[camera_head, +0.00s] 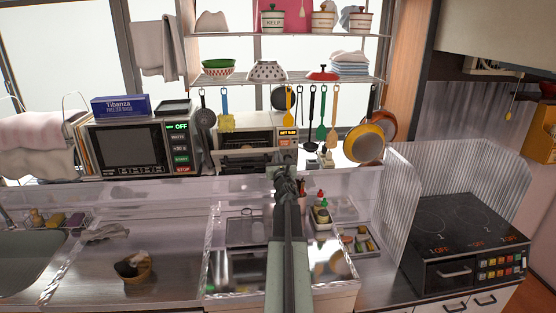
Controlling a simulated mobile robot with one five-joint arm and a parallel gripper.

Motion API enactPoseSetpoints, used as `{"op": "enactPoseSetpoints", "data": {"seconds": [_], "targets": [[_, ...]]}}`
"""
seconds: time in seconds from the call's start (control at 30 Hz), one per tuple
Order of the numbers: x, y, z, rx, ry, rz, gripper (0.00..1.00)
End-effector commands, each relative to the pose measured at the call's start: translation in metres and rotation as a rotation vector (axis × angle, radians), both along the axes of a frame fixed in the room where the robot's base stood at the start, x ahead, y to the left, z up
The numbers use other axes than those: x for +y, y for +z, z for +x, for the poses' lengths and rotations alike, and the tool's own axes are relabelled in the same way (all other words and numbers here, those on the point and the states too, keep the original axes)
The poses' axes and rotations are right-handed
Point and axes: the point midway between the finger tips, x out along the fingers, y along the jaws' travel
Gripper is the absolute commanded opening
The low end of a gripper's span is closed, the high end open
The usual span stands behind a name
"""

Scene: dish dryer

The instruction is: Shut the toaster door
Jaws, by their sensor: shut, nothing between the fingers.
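The toaster (257,136) is a small cream oven on the back ledge, with an orange lit display at its right. Its door (247,157) is at the front with a bar handle across it. The door appears tilted down and partly open, with the dark inside showing above it; the exact angle is hard to tell. My gripper (285,172) is at the toaster's lower right front corner, with the fingers shut and empty. It overlaps the door's right end in the picture; I cannot tell whether they touch. My arm rises from the bottom middle and hides part of the counter.
A microwave (128,150) stands left of the toaster with a blue box (120,105) on top. Utensils and a yellow pan (364,143) hang from the shelf (290,79) above. Bottles (321,212) stand right of my arm. The stove (466,240) is at the right.

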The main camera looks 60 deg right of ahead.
Motion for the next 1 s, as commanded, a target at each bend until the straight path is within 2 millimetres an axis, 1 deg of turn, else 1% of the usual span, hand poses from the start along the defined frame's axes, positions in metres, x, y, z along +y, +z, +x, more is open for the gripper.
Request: {"op": "enactPoseSetpoints", "data": {"seconds": [0.03, 0.1, 0.3, 0.4, 0.7, 1.0], "targets": [[-0.005, 0.016, 0.005, 0.000, 0.001, 0.000, 0.00], [-0.011, 0.025, 0.010, 0.000, 0.001, 0.000, 0.00], [-0.027, 0.045, 0.024, 0.000, 0.001, 0.000, 0.00], [-0.035, 0.053, 0.031, 0.000, 0.001, 0.000, 0.00], [-0.051, 0.065, 0.046, 0.000, 0.002, 0.000, 0.00], [-0.056, 0.068, 0.052, 0.000, 0.002, 0.000, 0.00]]}}
